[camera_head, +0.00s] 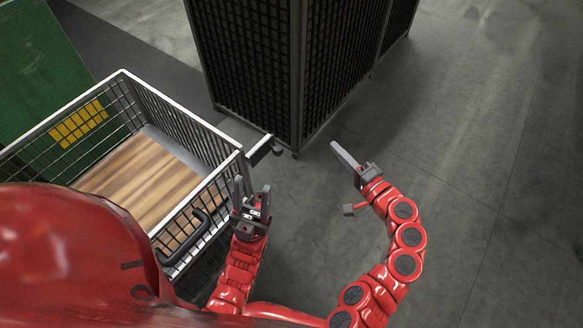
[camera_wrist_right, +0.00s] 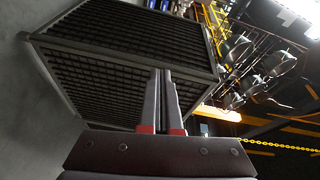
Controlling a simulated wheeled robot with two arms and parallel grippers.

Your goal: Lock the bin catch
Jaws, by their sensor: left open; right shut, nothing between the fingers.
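The wire-mesh bin (camera_head: 205,128) with a wooden-looking floor is at the left of the head view. A grey bar-like piece with a dark end (camera_head: 262,149) sticks out at its right corner; it looks like the catch, but I cannot tell its state. A dark curved handle (camera_head: 184,243) is on the bin's near side. My left gripper (camera_head: 252,190) is open, fingers pointing up, just in front of the bin's right corner. My right gripper (camera_head: 343,154) is shut and empty, right of the bin and apart from it; its closed fingers also show in the right wrist view (camera_wrist_right: 163,78).
A tall dark mesh cabinet (camera_head: 250,60) stands behind the bin's right corner. A green panel with a yellow label (camera_head: 78,124) is at the far left. Grey floor (camera_head: 470,150) is clear at right. The right wrist view shows hanging pots (camera_wrist_right: 240,50).

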